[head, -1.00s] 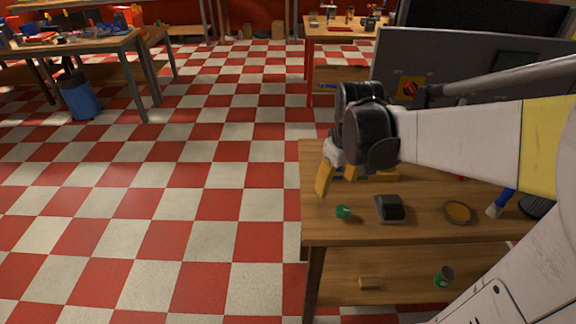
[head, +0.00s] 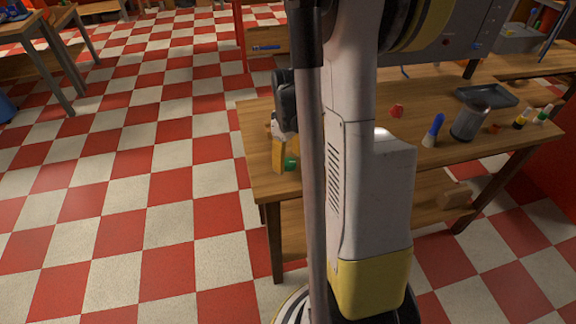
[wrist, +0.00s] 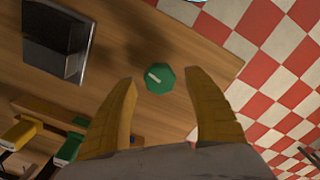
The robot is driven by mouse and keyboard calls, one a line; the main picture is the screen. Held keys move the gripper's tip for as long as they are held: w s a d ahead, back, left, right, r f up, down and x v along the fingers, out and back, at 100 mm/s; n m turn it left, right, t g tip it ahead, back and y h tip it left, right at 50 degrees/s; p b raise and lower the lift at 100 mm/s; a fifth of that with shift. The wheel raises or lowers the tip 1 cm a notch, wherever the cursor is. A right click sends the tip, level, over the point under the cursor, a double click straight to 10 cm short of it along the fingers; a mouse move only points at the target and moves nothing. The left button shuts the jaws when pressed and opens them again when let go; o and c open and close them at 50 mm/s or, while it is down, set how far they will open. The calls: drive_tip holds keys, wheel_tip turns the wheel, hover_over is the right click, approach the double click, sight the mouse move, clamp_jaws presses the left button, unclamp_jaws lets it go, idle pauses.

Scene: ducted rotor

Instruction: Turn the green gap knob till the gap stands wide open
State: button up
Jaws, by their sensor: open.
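The green knob (wrist: 159,79) sits on the wooden table top near its edge, with a pale line across its top. It also shows in the head view (head: 290,163), right beside my gripper's fingertip. My gripper (wrist: 165,84) is open in the wrist view, its two yellow fingers apart, with the knob between and a little beyond the tips. I cannot tell whether either finger touches it. In the head view my gripper (head: 280,172) hangs at the table's left end, partly hidden by my arm. No gap mechanism can be made out clearly.
A black box-shaped thing (wrist: 58,40) lies left of the knob. A blue-handled brush (head: 434,130), a dark mesh cup (head: 468,123) and a black tray (head: 487,96) stand farther right. Checkered floor lies open at left.

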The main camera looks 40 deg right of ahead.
drive_tip(key=shift+f, duration=0.6)
drive_tip(key=c, duration=1.2)
